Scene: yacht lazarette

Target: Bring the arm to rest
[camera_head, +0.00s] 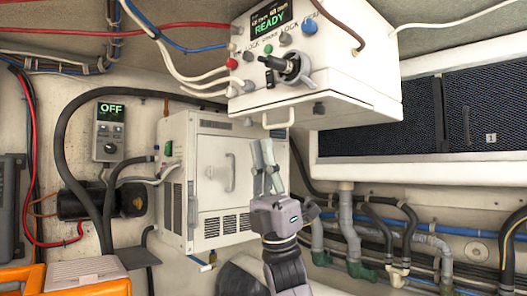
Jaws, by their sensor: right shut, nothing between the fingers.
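My right gripper (263,148) points upward near the middle of the head view. Its fingers are together, with nothing visible between them. It is in front of the right part of the white vented cabinet (212,215) and below the handle of the white control box (330,80). From this view I cannot tell how far it is from either. My right arm comes up from the bottom of the picture. My left gripper is not in view.
The control box has a green READY display (269,25), several buttons and a black lever (285,66). A grey OFF controller (109,131) is on the left wall. Hoses and pipes (350,235) run at lower right, below a dark-meshed vent (490,110). An orange case (90,287) is at lower left.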

